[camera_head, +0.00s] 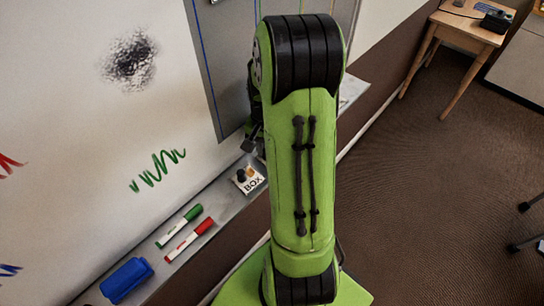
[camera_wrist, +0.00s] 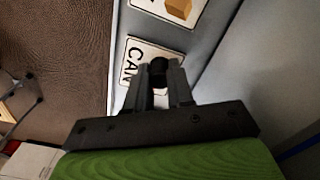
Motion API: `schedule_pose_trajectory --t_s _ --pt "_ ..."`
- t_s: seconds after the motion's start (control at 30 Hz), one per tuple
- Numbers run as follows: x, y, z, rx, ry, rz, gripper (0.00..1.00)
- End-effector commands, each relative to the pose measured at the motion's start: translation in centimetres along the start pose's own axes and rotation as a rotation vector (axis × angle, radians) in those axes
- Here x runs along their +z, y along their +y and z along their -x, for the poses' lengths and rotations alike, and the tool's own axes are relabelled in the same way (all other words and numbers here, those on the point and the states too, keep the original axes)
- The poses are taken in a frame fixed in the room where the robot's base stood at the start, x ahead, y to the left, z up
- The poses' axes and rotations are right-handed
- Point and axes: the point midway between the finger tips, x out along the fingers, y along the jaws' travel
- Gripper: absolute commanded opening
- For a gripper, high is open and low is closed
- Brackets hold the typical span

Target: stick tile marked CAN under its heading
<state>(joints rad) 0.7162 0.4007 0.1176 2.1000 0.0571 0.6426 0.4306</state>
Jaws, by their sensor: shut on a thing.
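The CAN tile (camera_wrist: 133,62) is a white card with black letters, seen in the wrist view just beyond my fingers. My gripper (camera_wrist: 159,76) is shut on the black knob of this tile. The fingers cover part of the tile's face. The tile is over the grey ledge, and I cannot tell whether it touches it. In the head view, my gripper (camera_head: 250,140) is mostly hidden behind my arm, close to the board, and the CAN tile is hidden. A grey panel (camera_head: 212,50) with coloured vertical lines is on the whiteboard. Its headings are not readable.
A BOX tile (camera_head: 248,181) lies on the ledge (camera_head: 222,205). A tile with a brown box picture (camera_wrist: 175,9) shows in the wrist view. A green marker (camera_head: 180,226), a red marker (camera_head: 190,240) and a blue eraser (camera_head: 126,280) lie along the ledge. A wooden table (camera_head: 466,27) stands far right.

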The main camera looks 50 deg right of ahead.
Motion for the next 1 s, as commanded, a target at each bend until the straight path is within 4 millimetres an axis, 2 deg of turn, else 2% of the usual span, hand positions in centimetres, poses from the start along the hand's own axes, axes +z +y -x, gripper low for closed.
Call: schedule_pose_trajectory --t_s 0.37,1.0 --pt "0.0 0.0 0.2 0.0 0.0 0.0 0.0" --pt "0.0 0.0 3.3 0.0 0.0 0.0 0.0"
